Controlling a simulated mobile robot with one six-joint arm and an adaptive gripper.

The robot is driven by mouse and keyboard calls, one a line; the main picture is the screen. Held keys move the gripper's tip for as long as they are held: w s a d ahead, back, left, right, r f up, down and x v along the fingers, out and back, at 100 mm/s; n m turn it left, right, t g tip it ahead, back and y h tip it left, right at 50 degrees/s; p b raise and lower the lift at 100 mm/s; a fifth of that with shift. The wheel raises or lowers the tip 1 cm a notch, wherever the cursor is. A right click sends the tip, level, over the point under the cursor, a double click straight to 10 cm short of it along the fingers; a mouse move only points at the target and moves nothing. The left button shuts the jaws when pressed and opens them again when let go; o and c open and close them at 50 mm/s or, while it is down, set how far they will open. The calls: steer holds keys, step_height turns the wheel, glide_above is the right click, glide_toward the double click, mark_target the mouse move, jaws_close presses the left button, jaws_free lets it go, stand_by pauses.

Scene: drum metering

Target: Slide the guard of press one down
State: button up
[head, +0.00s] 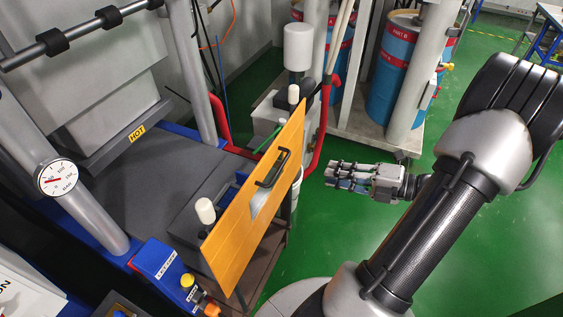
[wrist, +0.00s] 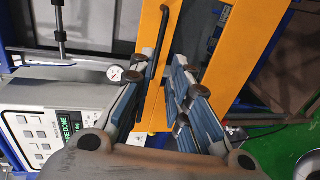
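The guard (head: 235,235) is an orange-yellow panel with a black bar handle (head: 272,168), standing at the front of the press with the HOT label in the head view. In the wrist view the guard (wrist: 236,48) shows as yellow strips with the dark handle (wrist: 157,40) running up between and beyond my fingertips. My gripper (head: 331,176) is to the right of the guard in the head view, apart from it and pointing towards it. In the wrist view my gripper (wrist: 160,72) is open, with a clear gap between its blue-padded fingers and nothing held.
A pressure gauge (head: 57,178) is on the press's grey post. A blue control box (head: 163,268) stands by its front corner. A white panel with a "CURE DONE" display (wrist: 70,122) shows in the wrist view. Blue-and-red drums (head: 394,62) stand behind. Green floor is clear around my gripper.

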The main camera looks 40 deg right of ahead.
mark_target(282, 163)
steer(key=b+x, duration=0.2)
steer(key=x, duration=1.3)
steer(key=shift+w+a, duration=0.25)
jaws_close()
